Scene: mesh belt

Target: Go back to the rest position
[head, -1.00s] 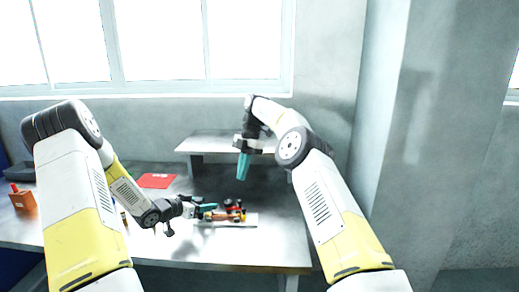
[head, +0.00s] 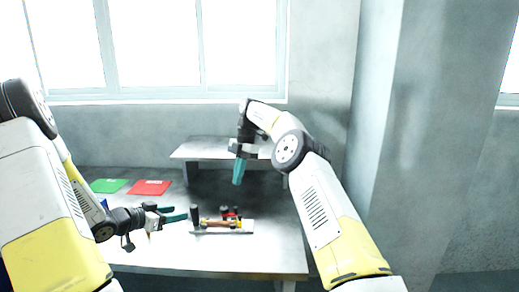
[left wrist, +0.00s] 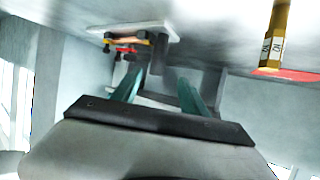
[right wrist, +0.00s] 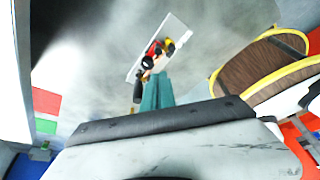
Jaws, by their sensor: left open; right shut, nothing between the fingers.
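My left gripper (head: 175,213) is open and empty, low over the table to the left of a white plate. Its two separated teal fingers also show in the left wrist view (left wrist: 160,92). My right gripper (head: 238,172) is shut and empty, pointing down above the table behind the plate. Its teal fingers lie together in the right wrist view (right wrist: 157,93). The white plate (head: 245,230) carries small yellow, red and black parts (head: 222,223); it also shows in the right wrist view (right wrist: 172,30). Its parts are too small to tell apart.
A dark upright piece (head: 194,213) stands at the plate's left end. A red mat (head: 150,187) and a green mat (head: 108,185) lie at the back left. A yellow labelled tool (left wrist: 273,38) shows near the red mat. A raised shelf (head: 205,150) stands behind. The table's front right is clear.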

